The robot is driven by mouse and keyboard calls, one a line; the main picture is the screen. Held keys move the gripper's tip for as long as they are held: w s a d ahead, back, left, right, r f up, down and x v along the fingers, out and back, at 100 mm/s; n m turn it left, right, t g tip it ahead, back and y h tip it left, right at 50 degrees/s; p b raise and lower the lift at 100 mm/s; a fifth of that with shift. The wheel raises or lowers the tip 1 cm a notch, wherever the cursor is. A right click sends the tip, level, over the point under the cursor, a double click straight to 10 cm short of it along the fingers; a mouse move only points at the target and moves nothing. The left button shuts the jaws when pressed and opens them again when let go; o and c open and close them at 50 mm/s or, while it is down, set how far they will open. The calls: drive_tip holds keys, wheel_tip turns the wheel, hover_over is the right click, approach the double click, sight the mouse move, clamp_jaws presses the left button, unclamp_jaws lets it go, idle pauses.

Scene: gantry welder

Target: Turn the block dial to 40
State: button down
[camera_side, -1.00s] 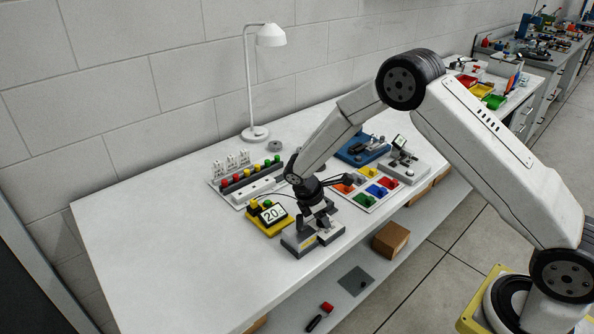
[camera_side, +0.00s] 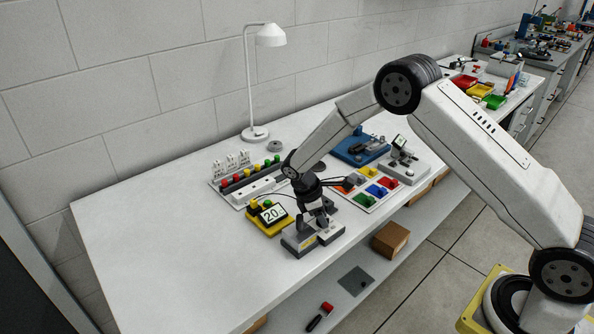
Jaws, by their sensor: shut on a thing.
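A low grey block unit (camera_side: 298,243) sits near the front edge of the white table. My gripper (camera_side: 321,220) points down at the top of this unit, at its right part, and is shut on the block dial. The dial itself is hidden by the fingers.
Behind are a panel with coloured buttons (camera_side: 250,173), a white lamp (camera_side: 255,134) and a blue fixture (camera_side: 361,148). A tray of coloured compartments (camera_side: 365,200) lies right of my gripper. The table's left half (camera_side: 150,230) is clear.

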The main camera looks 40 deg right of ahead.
drive_tip(key=m, duration=0.2)
drive_tip(key=m+g+y, duration=0.1)
drive_tip(key=m, duration=0.2)
drive_tip(key=shift+m+y, duration=0.3)
idle(0.4)
drive_tip(key=c, duration=0.7)
unclamp_jaws()
drive_tip(key=shift+o, duration=0.2)
drive_tip(key=shift+w, duration=0.1)
drive_tip(key=v, duration=0.8)
